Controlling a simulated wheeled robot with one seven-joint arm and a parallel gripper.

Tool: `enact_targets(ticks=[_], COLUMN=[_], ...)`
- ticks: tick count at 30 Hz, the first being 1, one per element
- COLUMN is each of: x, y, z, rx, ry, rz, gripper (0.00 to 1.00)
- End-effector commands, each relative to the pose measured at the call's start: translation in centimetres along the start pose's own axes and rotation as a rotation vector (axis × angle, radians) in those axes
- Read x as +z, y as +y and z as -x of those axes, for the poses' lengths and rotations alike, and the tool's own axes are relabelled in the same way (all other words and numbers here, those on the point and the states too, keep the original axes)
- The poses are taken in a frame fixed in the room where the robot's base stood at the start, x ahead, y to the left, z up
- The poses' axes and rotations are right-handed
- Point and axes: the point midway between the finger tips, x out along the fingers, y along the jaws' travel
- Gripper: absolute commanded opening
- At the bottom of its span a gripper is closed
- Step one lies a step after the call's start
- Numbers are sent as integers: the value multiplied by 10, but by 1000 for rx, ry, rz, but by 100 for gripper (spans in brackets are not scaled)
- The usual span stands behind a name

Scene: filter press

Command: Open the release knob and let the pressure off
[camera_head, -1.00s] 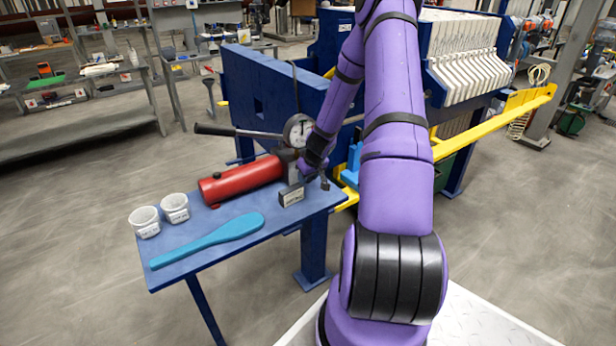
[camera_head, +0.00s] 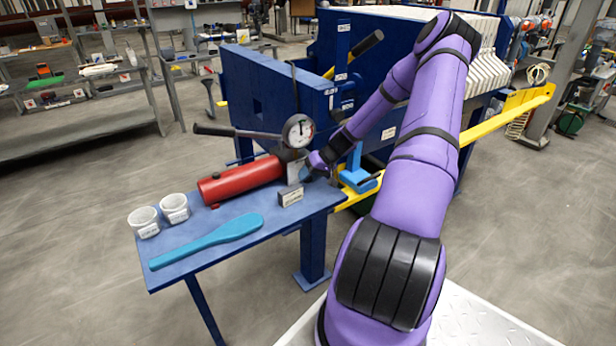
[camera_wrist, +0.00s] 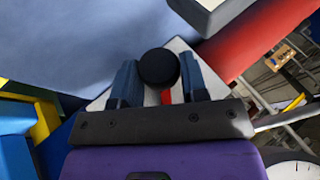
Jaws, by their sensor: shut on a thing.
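The release knob is a round black knob (camera_wrist: 158,67) in the wrist view, on the pale block of the hand pump. My gripper (camera_wrist: 159,80) has its two blue fingers on either side of the knob and is shut on it. In the head view my gripper (camera_head: 318,160) is at the right end of the red pump cylinder (camera_head: 240,180), and the knob is hidden there. The pressure gauge (camera_head: 298,131) stands above the pump; its dial is too small to read surely. The black pump lever (camera_head: 216,130) points left.
The blue bench (camera_head: 190,262) also holds two white cups (camera_head: 144,222), (camera_head: 175,208), a teal paddle (camera_head: 208,240) and a small labelled block (camera_head: 290,195). The blue press frame (camera_head: 275,95) and a yellow rail (camera_head: 490,120) stand close behind and to the right.

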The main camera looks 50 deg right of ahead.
Motion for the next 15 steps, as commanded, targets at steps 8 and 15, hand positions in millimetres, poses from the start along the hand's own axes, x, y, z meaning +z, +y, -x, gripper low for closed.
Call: enact_targets(ticks=[8,15], x=[1,1], y=[5,7], z=[-1,-2], rx=[-245,-439], ry=[3,2], rz=[-105,-183], gripper=[16,16])
